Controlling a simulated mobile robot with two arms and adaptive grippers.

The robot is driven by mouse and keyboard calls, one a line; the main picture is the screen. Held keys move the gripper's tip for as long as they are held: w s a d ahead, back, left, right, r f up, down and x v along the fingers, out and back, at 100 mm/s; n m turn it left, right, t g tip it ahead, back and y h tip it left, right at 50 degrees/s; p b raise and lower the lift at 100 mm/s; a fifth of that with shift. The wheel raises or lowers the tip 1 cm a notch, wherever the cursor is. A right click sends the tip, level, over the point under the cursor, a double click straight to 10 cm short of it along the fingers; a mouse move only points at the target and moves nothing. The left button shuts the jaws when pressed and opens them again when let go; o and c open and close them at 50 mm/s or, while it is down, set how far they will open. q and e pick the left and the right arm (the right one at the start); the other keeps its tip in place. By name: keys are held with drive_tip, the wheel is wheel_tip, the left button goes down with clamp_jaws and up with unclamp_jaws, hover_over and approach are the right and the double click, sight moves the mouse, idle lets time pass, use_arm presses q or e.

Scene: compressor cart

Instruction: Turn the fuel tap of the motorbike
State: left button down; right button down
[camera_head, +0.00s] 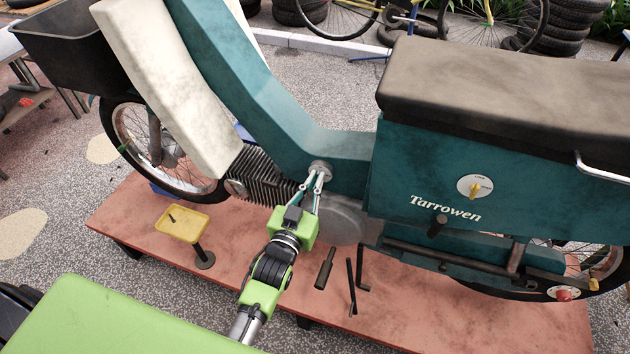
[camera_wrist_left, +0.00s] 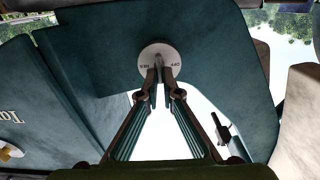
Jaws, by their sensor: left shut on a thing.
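The teal motorbike (camera_head: 405,175) stands across the view. Its fuel tap (camera_head: 320,167) is a small round plate on the frame, left of the side panel. In the left wrist view the tap's plate (camera_wrist_left: 159,54) is pale grey with dark lettering, one mark reading like OFF. My left gripper (camera_head: 315,182) reaches up to the tap from below, and its fingertips (camera_wrist_left: 158,82) are shut at the front of the plate on the tap's lever. The fingers mostly hide the lever, so its exact angle is unclear. My right gripper is in neither view.
A second dial (camera_head: 475,187) with a yellow knob is on the side panel. A reddish platform (camera_head: 120,215) under the bike carries a yellow tray (camera_head: 182,225) on a stand and loose tools (camera_head: 325,268). Finned engine and pedals lie close to my left arm.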

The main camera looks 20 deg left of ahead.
use_arm(q)
drive_tip(key=shift+n, duration=0.3)
drive_tip(key=shift+r+n+p, duration=0.1)
drive_tip(key=shift+n+p, duration=0.45)
drive_tip(key=shift+n, duration=0.05)
drive_tip(key=shift+a+n+p, duration=0.2)
drive_tip(key=shift+n+p, duration=0.3)
drive_tip(key=shift+n, duration=0.7)
drive_tip(key=n, duration=0.4)
drive_tip(key=f+n, duration=0.1)
drive_tip(key=n, duration=0.8)
drive_tip(key=shift+a+f, duration=0.15)
drive_tip(key=shift+a, duration=0.15)
drive_tip(key=shift+n, duration=0.4)
drive_tip(key=c, duration=2.2)
unclamp_jaws()
drive_tip(key=shift+c, duration=0.2)
drive_tip(key=shift+s, duration=0.1)
